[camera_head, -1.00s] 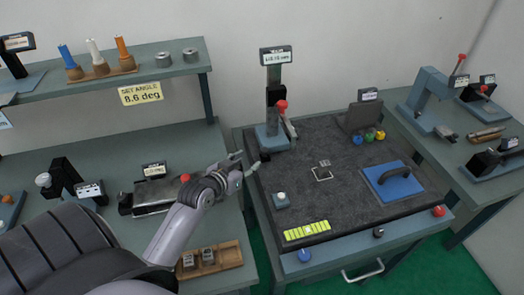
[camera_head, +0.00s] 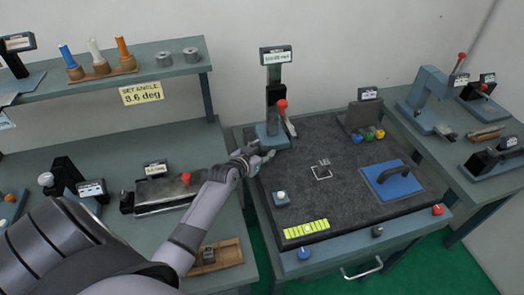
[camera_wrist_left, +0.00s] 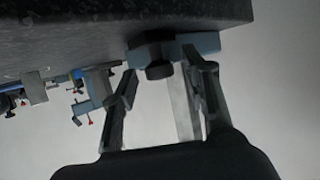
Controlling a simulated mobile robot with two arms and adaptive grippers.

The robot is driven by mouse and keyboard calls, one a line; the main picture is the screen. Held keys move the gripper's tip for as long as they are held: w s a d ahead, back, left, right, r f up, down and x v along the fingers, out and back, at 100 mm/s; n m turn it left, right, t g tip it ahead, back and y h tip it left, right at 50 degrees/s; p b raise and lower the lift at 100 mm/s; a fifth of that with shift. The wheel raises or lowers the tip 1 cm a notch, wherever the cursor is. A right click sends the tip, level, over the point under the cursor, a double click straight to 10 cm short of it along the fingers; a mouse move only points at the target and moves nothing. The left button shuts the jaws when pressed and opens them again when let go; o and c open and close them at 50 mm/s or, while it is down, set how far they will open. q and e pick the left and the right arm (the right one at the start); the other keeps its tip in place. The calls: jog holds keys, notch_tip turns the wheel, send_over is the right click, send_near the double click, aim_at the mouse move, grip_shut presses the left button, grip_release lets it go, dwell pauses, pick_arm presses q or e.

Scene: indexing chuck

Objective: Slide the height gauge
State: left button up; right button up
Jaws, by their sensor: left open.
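The height gauge stands upright at the back left of the dark surface plate (camera_head: 330,215). It has a blue-grey base (camera_head: 272,140), a tall column, a red knob (camera_head: 282,104) and a display (camera_head: 276,55) on top. My left gripper (camera_head: 259,156) is open at the front left of the base. In the left wrist view, which looks upside down, the open fingers (camera_wrist_left: 160,68) lie either side of a dark round knob below the blue base (camera_wrist_left: 208,42). The pale column (camera_wrist_left: 184,108) shows between the fingers. I cannot tell whether they touch the gauge. My right gripper is not in view.
On the plate are a white-topped button block (camera_head: 281,199), a yellow-green strip (camera_head: 306,229), a blue block with a dark handle (camera_head: 391,183) and a small square outline (camera_head: 321,172). A wooden tray (camera_head: 228,253) lies beside my left arm. The plate's middle is mostly clear.

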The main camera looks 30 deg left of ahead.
pick_arm(q)
jog(key=shift+c, duration=0.3)
grip_shut()
dwell(0.5)
